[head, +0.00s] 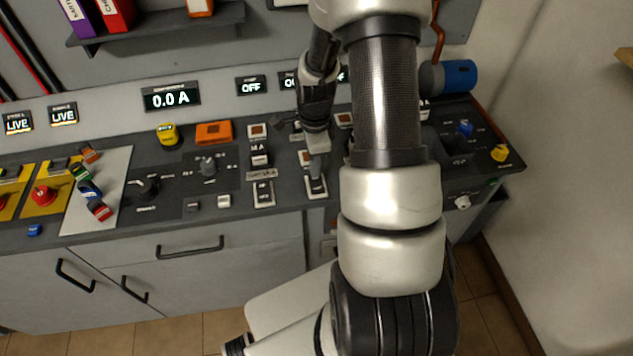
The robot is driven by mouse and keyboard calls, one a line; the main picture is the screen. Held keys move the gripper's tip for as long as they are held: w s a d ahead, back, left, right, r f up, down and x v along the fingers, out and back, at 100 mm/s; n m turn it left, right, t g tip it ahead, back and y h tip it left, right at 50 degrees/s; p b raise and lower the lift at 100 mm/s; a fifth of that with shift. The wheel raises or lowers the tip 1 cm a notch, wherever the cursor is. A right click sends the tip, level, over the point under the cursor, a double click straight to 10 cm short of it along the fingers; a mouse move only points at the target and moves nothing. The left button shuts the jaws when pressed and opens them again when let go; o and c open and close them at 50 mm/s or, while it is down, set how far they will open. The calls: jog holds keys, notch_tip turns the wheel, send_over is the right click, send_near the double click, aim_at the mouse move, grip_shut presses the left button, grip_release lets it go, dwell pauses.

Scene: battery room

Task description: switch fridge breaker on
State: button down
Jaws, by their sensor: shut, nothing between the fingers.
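My gripper (317,176) points down over the dark sloped console (230,225), its fingers shut and empty. The tips are at or just above a white-framed rocker switch (316,190) near the console's front edge; I cannot tell whether they touch it. Similar switches stand to its left, one at the front (264,198) and one behind it (260,160). The labels are too small to read, so I cannot tell which one is the fridge breaker. A display (251,86) on the back panel reads OFF. A second display (289,80), right of it, is partly hidden by my arm.
An ammeter display (171,96) reads 0.0 A. A yellow knob (168,134), an orange block (213,133) and rotary knobs (146,188) stand left of the switches. A red button (43,195) sits further left. My arm hides part of the console's right side.

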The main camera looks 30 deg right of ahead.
jog(key=shift+f+b, duration=0.5)
jog(key=shift+f, duration=0.15)
notch_tip(320, 180, up, 7)
jog(key=p, duration=0.4)
dwell(0.6)
jog(key=shift+r, duration=0.1)
dwell(0.3)
jog(key=s+a+r+n+t, duration=0.1)
jog(key=s+a+r+n, duration=0.3)
jog(key=r, duration=0.6)
jog(key=a+r+n+t, duration=0.25)
jog(key=r+n, duration=0.35)
jog(key=r, duration=0.4)
jog(key=s+a+r+n+t, duration=0.2)
jog(key=s+a+r+n, duration=0.4)
jog(key=s+r+n, duration=0.3)
jog(key=s+n, duration=0.2)
jog(key=s, duration=0.1)
jog(key=shift+s, duration=0.3)
